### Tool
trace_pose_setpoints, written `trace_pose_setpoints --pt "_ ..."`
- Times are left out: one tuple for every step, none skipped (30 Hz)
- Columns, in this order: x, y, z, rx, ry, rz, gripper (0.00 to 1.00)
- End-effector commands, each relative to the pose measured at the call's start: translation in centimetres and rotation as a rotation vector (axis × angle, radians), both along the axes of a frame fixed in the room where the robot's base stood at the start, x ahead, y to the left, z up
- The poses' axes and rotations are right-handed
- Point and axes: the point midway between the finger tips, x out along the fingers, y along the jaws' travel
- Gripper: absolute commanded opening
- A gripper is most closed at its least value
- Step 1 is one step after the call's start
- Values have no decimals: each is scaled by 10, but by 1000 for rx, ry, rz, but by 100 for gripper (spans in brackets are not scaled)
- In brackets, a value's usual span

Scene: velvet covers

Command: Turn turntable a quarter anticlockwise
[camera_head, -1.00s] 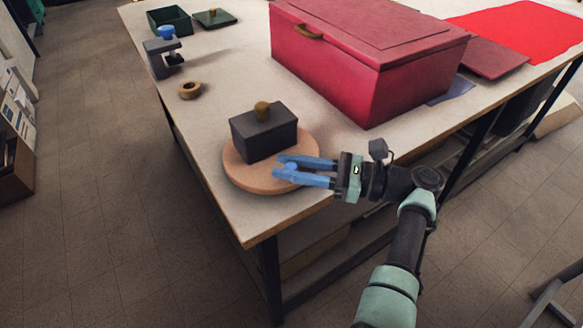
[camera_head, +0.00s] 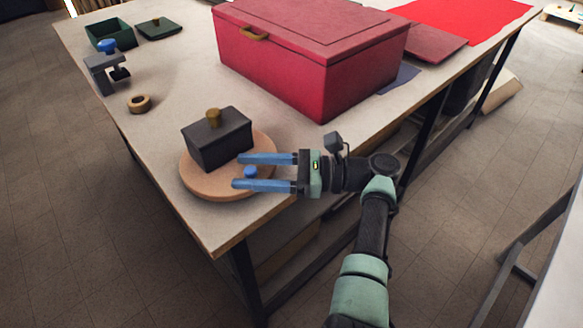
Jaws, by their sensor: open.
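The turntable (camera_head: 203,187) is a round tan wooden disc near the table's front corner. A dark grey box (camera_head: 218,145) with a brass-coloured knob stands on it, towards its back left. A small blue peg (camera_head: 250,172) sits near the disc's right edge. My gripper (camera_head: 236,171) reaches in from the right with two blue fingers. The fingers are open, one on the far side of the peg and one on the near side, over the disc. Whether either finger touches the peg or the disc cannot be told.
A large red chest (camera_head: 315,75) stands behind the turntable on the worktable (camera_head: 165,65). A wooden ring (camera_head: 139,103), a clamp with a blue knob (camera_head: 103,70) and a green open box (camera_head: 110,35) lie to the left. The table's front corner is close to the disc.

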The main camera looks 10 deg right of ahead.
Motion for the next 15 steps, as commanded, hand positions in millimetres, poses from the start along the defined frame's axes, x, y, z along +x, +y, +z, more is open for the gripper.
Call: trace_pose_setpoints --pt "0 -5 0 1 0 -3 59" --pt "-1 -8 -1 1 0 -4 59" --pt "-1 -14 -1 1 0 -5 59" --pt "-2 -19 -1 1 -1 -5 59" --pt "-3 -24 -1 1 -2 -5 59" --pt "-4 -33 -1 1 -1 -6 59" --pt "-5 -40 -2 0 -1 -5 59" --pt "-7 -48 -2 0 -1 -6 59" --pt "-9 -57 -2 2 0 -6 59" --pt "-10 -65 -3 1 -2 -6 59" --pt "-11 -72 -3 1 -1 -6 59" --pt "-13 -82 -3 1 -1 -5 59" --pt "-14 -87 -3 0 0 -3 59" --pt "-15 -92 -3 0 0 -3 59" --pt "-16 -99 -3 -1 0 -4 59"
